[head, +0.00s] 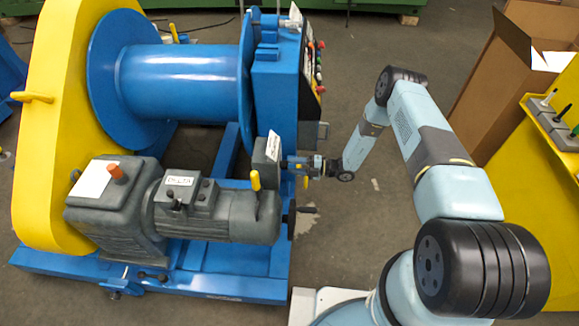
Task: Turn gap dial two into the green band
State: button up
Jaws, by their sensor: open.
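The blue winch machine with its drum (185,80) fills the left half of the head view. My gripper (287,164) is at the machine's right side, close against a small grey box (264,165) with a white label (273,146). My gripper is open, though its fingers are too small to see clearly. I cannot tell whether they touch anything. I cannot make out gap dial two or its green band; the right-hand faces of the machine are turned away from this view.
A grey motor (220,212) with a yellow knob (255,180) sits left of my gripper. A dark control panel (312,62) is above. A cardboard box (500,85) and a yellow stand (560,190) are at right. Open floor (345,225) lies below my forearm.

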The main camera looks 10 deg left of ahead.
jog(key=shift+a, duration=1)
jog(key=shift+c, duration=0.3)
jog(key=shift+s, duration=0.1)
grip_shut()
